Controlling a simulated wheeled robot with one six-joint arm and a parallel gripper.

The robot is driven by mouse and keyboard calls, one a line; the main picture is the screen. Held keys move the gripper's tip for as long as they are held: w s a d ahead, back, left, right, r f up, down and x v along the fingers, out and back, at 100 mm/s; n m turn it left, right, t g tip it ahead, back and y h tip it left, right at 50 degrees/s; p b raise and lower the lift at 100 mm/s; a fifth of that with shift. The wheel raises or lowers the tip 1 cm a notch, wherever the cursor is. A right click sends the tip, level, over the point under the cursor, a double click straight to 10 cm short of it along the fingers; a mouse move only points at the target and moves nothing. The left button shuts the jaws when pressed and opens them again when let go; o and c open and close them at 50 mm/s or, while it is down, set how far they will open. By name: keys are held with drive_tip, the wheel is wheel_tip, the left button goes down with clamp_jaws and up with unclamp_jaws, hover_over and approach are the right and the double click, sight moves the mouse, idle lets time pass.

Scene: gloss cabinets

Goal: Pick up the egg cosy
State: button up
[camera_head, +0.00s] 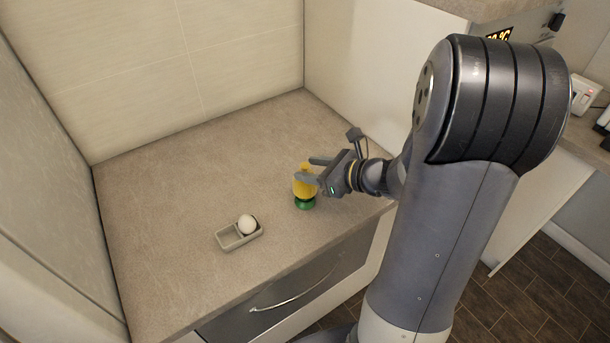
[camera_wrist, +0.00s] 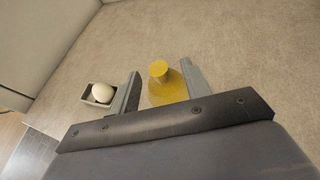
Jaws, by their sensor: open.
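The egg cosy (camera_head: 305,184) is yellow and stands upright over a green base (camera_head: 305,204) on the counter. In the wrist view the yellow cosy (camera_wrist: 168,84) with its round knob on top shows between the two fingers. My gripper (camera_head: 313,170) is open, with one finger on each side of the cosy. I cannot tell whether either finger touches it. The lower part of the cosy is partly hidden by my gripper in the wrist view.
A small grey two-part tray (camera_head: 232,239) with a white egg (camera_head: 247,224) in its right compartment stands left of the cosy. Walls close the counter (camera_head: 190,190) at the back and sides. A drawer with a handle is below the front edge. The back of the counter is clear.

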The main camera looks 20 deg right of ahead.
drive_tip(key=shift+x, duration=1.15)
drive_tip(key=shift+c, duration=0.5)
clamp_jaws()
